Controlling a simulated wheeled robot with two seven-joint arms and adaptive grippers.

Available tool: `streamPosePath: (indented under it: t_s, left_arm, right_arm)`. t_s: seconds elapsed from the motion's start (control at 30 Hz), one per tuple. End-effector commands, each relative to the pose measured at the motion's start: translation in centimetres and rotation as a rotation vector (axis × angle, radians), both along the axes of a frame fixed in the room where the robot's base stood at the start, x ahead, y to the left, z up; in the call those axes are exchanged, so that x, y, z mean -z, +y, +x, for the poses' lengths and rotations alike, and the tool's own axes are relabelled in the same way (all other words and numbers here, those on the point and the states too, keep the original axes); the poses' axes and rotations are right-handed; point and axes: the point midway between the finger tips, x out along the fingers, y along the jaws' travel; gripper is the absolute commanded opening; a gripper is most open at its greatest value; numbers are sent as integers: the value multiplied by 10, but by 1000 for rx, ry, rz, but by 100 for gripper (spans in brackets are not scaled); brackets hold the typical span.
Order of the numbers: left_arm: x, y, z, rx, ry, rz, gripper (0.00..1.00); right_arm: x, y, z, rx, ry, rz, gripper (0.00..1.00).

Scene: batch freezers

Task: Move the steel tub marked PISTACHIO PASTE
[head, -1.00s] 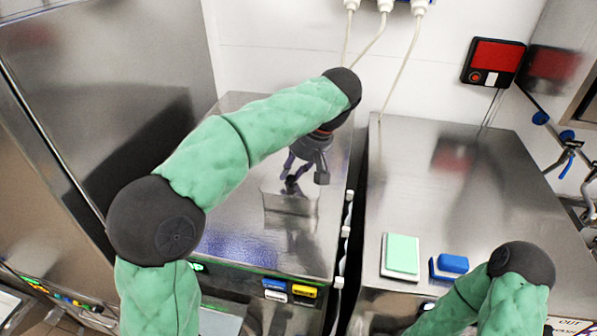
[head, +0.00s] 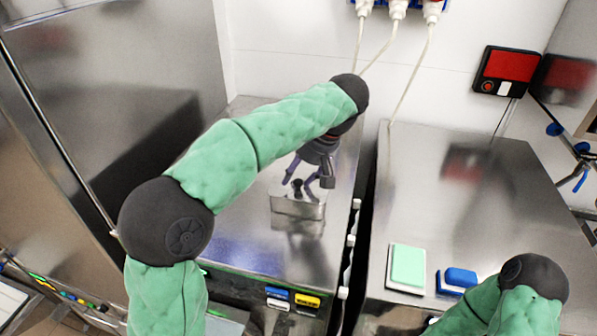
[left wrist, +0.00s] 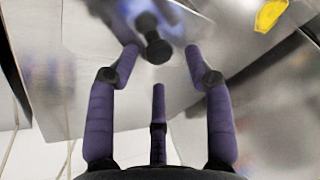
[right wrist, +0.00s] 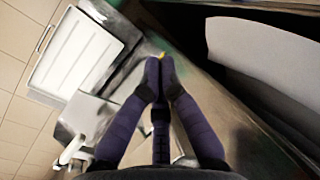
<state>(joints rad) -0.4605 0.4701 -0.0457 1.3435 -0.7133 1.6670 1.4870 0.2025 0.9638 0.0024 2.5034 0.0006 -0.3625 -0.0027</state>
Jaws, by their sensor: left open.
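A small steel tub (head: 296,209) with a black knob on its lid stands on the left steel machine top. No marking on it is readable. My left gripper (head: 303,181) is open just above the tub, with its purple fingers around the knob's area. In the left wrist view the black knob (left wrist: 157,47) of the lid lies between the spread fingertips of the left gripper (left wrist: 161,54), with no clear grasp. My right gripper (right wrist: 160,64) shows in the right wrist view with its fingertips together and nothing clear between them. It is hidden in the head view.
The right steel machine top (head: 455,205) is mostly clear, with a green pad (head: 407,266) and a blue block (head: 460,277) at its front. A narrow gap separates the two machines. A tall steel cabinet (head: 110,90) stands left.

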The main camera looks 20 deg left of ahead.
Motion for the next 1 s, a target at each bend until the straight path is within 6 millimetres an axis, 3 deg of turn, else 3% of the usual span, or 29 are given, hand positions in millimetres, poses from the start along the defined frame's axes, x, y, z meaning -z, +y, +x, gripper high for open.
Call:
streamPosePath:
  t_s: [0.23,0.7,1.0]
  left_arm:
    - [-12,-6,0,1,-3,-1,52]
    - [-88,-40,-6,1,-2,-1,52]
    - [-108,-47,-8,-1,-1,-1,52]
  right_arm:
    - [0,0,0,0,0,0,0]
    - [0,0,0,0,0,0,0]
    - [0,0,0,0,0,0,0]
